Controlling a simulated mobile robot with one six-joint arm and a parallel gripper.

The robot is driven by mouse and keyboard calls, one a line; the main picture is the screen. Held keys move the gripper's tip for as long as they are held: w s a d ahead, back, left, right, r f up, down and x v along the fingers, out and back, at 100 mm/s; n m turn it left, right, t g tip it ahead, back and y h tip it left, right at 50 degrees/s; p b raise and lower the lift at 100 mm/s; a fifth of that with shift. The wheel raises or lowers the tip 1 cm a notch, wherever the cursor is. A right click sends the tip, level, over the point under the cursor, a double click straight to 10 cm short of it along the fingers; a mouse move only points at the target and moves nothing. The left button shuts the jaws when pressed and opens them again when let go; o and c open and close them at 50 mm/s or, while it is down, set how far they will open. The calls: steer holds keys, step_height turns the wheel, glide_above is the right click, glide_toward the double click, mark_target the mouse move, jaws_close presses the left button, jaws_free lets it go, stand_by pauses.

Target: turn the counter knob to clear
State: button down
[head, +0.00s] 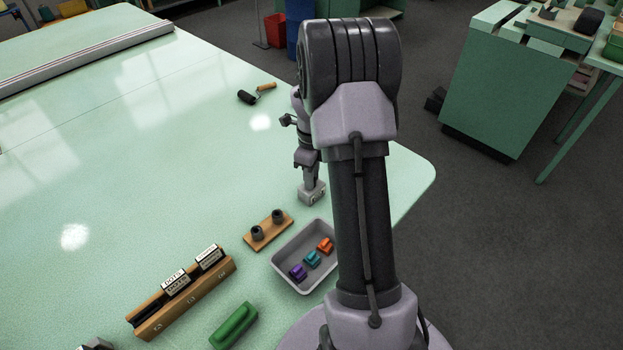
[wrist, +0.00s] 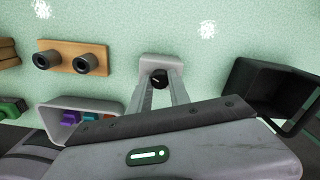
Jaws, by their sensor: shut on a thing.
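The counter (head: 312,196) is a small pale grey box on the green table, just beyond the grey tray in the head view. In the wrist view the counter (wrist: 160,62) shows its black knob (wrist: 159,79), which bears a small pale mark. I cannot read which setting the mark points to. My gripper (wrist: 160,86) reaches over the counter, with its two grey fingers closed on either side of the knob. In the head view my gripper (head: 309,181) comes down onto the counter, and the knob is hidden there.
A grey tray (head: 291,287) holds purple, teal and orange pieces. A wooden block with two dark cups (head: 268,231), a wooden rack (head: 150,328) and a green piece (head: 233,325) are nearby. A roller (head: 247,97) lies further back. The table's left side is mostly clear.

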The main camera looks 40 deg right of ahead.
steer(key=shift+m, duration=0.6)
steer(key=c, duration=1.2)
jaws_free()
steer(key=shift+r, duration=0.15)
step_height(320, 180, up, 17)
steer(key=p, duration=0.5)
steer(key=shift+p, duration=0.4)
